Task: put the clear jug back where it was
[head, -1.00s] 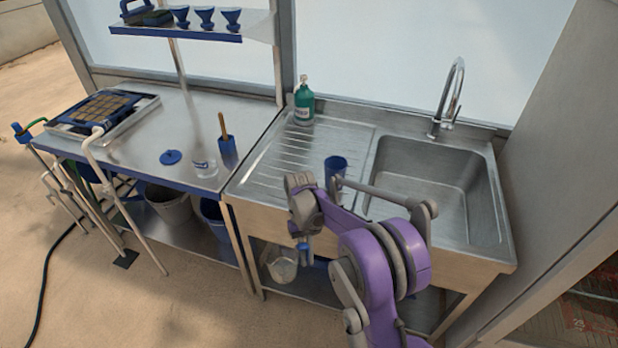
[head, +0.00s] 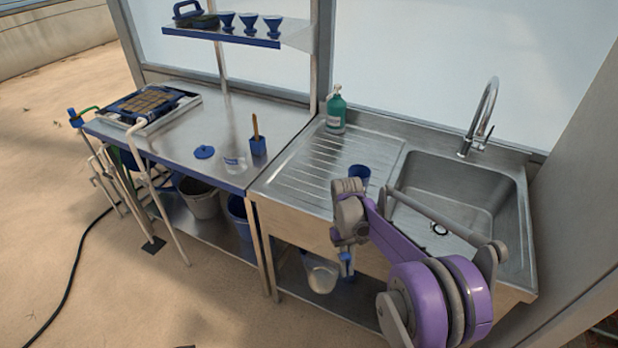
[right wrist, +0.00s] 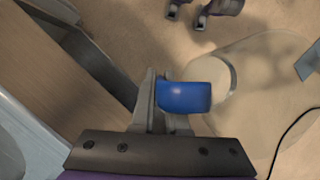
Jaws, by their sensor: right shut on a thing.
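The clear jug (head: 320,274) hangs in front of the sink unit, below the level of its top, in the head view. My right gripper (head: 346,262) is shut on its blue handle. In the right wrist view the blue handle (right wrist: 184,97) sits between the fingers of my right gripper (right wrist: 160,100), and the see-through body (right wrist: 262,78) spreads to the right over the floor. Two dark fingertips, seemingly of my left gripper (right wrist: 187,17), stand apart and empty at the top of that view. The jug's contents cannot be made out.
A blue cup (head: 359,175) and green bottle (head: 336,112) stand on the sink's drainboard (head: 330,155). Buckets (head: 203,198) stand below.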

